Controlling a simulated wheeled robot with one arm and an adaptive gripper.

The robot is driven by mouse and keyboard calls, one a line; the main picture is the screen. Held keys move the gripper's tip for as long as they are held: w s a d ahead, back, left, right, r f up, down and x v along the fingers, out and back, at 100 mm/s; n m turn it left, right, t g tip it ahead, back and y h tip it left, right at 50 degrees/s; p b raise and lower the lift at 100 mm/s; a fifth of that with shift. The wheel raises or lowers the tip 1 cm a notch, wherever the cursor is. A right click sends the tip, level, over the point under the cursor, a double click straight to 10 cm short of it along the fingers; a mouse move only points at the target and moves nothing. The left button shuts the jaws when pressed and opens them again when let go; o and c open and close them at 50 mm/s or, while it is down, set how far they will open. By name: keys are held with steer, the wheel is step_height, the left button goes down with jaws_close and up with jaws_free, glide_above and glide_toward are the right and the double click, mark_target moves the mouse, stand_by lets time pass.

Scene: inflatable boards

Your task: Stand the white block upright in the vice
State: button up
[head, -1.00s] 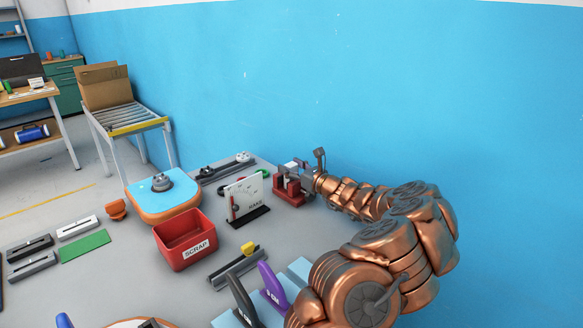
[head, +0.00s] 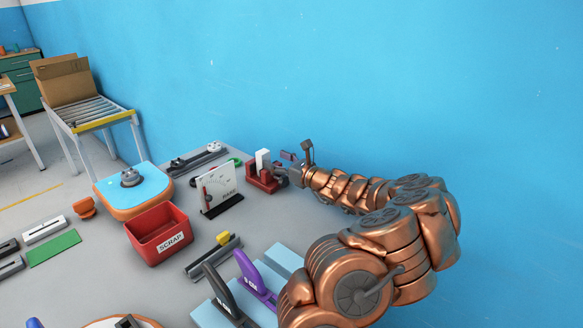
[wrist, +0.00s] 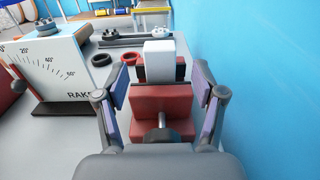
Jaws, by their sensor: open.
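The white block (head: 263,160) stands upright in the red vice (head: 266,184) near the blue wall. In the wrist view the white block (wrist: 160,61) rises between the vice's jaws, and the red vice (wrist: 160,105) is seen from its screw side. My gripper (head: 288,163) is beside the vice on its right. In the wrist view my gripper (wrist: 160,88) is open, its two fingers spread on either side of the vice and block and apart from the block. The block's lower part is hidden by the vice's near jaw.
An angle gauge board (head: 216,188) on a dark base stands left of the vice. A red scrap bin (head: 158,236) is further left. The blue wall (wrist: 250,90) is close on the right.

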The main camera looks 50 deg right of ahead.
steer(key=s, duration=0.6)
steer(key=shift+s+r, duration=0.1)
stand_by(0.7)
